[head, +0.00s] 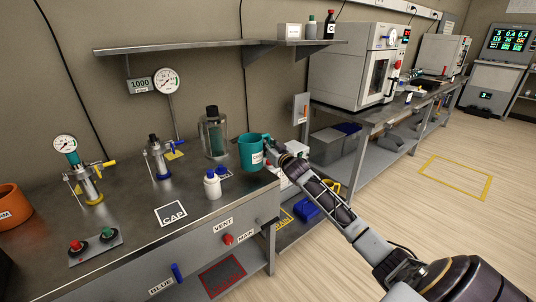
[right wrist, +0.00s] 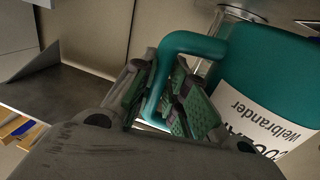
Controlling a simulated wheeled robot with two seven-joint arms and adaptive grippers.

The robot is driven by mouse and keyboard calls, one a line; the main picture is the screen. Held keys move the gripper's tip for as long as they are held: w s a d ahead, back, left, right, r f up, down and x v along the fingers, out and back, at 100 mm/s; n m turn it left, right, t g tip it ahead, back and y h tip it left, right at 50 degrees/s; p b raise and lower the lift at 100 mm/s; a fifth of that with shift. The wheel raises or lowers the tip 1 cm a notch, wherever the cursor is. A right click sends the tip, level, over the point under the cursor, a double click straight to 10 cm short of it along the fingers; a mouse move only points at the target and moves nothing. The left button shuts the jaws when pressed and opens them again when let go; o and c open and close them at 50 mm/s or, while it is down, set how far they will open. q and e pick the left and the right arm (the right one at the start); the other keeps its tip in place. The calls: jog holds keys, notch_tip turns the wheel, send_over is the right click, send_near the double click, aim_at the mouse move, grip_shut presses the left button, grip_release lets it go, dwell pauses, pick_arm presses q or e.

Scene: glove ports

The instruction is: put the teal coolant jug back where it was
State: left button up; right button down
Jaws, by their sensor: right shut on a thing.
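The teal coolant jug (head: 250,155) is upright at the right end of the near steel bench, close to the wall side. Whether its base touches the bench or hangs just above it, I cannot tell. My right gripper (head: 270,146) reaches it from the right and is shut on its handle. In the right wrist view the green-padded fingers (right wrist: 180,98) are on either side of the teal handle (right wrist: 190,42). The jug body (right wrist: 265,65) with a white label fills the right side there. My left gripper is not in view.
A glass bottle (head: 214,137) stands just left of the jug, and a white blue-capped bottle (head: 212,185) stands in front. A framed CAP mark (head: 171,213) lies on clear bench (head: 125,205). Valve stands (head: 156,158) are further left. A shelf (head: 200,46) hangs above.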

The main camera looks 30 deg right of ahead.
jog(key=shift+f, duration=0.3)
notch_tip(320, 180, down, 3)
jog(key=shift+r+b, duration=0.2)
jog(key=shift+b, duration=0.35)
jog(key=shift+f, duration=0.2)
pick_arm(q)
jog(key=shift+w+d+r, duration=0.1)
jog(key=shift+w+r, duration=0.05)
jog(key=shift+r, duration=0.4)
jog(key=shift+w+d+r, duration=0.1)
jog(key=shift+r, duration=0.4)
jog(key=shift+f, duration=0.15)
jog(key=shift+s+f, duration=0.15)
pick_arm(e)
jog(key=c, duration=1.4)
grip_release()
jog(key=shift+f, duration=0.15)
jog(key=shift+c, duration=0.2)
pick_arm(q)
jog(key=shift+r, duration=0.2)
pick_arm(e)
jog(key=shift+s, duration=0.15)
